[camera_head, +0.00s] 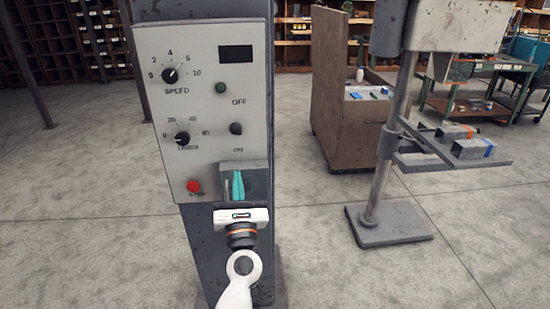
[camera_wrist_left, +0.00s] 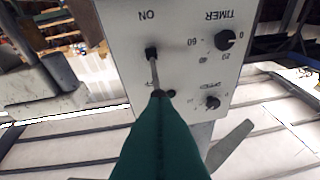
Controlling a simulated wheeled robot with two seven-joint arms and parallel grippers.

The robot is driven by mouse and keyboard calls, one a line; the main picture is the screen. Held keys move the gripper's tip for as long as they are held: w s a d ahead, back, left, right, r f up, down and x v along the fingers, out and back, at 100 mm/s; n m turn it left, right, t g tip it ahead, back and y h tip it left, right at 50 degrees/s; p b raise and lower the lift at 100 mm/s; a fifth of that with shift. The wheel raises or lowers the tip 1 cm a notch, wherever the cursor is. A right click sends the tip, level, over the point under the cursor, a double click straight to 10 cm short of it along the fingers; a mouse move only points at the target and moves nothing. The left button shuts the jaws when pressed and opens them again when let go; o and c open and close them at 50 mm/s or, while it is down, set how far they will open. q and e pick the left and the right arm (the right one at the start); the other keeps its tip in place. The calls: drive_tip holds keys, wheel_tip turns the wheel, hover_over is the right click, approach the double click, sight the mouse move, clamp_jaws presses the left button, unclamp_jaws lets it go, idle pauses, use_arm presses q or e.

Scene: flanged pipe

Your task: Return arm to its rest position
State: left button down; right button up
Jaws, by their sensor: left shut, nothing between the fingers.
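My left gripper (camera_head: 238,186) is shut and empty, with teal fingers held upright in front of the lower part of a light grey control panel (camera_head: 214,60). In the left wrist view, the teal fingers (camera_wrist_left: 158,96) point at the panel, which appears upside down. A dark switch (camera_head: 236,128) sits between the OFF and ON labels. In the wrist view the dark knob (camera_wrist_left: 152,52) near ON has a thin grey bar running towards the fingertips. I cannot tell whether they touch. My right gripper is not in view.
The panel has a speed dial (camera_head: 170,75), a timer dial (camera_head: 182,138), a green button (camera_head: 220,87) and a red stop button (camera_head: 194,186). A machine stand (camera_head: 390,222) with a flat shelf stands at right, before a brown cabinet (camera_head: 336,95). Concrete floor (camera_head: 85,200) at left is clear.

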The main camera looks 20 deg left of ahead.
use_arm(q)
drive_tip(key=w+d+f+m+h, duration=0.2)
drive_tip(key=d+f+m+h, duration=0.2)
drive_tip(key=f+m, duration=0.4)
drive_tip(key=w+d+f+m+h, duration=0.1)
drive_tip(key=d+f+m+h, duration=0.3)
drive_tip(key=f, duration=0.5)
drive_tip(key=s+d+f+m+g+h, duration=0.35)
drive_tip(key=f+m, duration=0.35)
drive_tip(key=f, duration=0.5)
drive_tip(key=s+d+f+m+g+h, duration=0.2)
drive_tip(key=s+f+m, duration=0.2)
drive_tip(key=f+m, duration=0.5)
drive_tip(key=s+f+m+g, duration=0.6)
drive_tip(key=s+f+m, duration=0.2)
drive_tip(key=s+f, duration=1.1)
drive_tip(key=s+a+f+m+g, duration=0.2)
drive_tip(key=s+f+m+g, duration=0.1)
drive_tip(key=s, duration=0.7)
drive_tip(key=s+a+f+m+g, duration=0.2)
drive_tip(key=s+f+m, duration=0.3)
drive_tip(key=s, duration=0.6)
drive_tip(key=shift+s+a+f+g+y+b, duration=0.15)
drive_tip(key=shift+a+f+g+y+b, duration=0.25)
drive_tip(key=shift+f, duration=0.25)
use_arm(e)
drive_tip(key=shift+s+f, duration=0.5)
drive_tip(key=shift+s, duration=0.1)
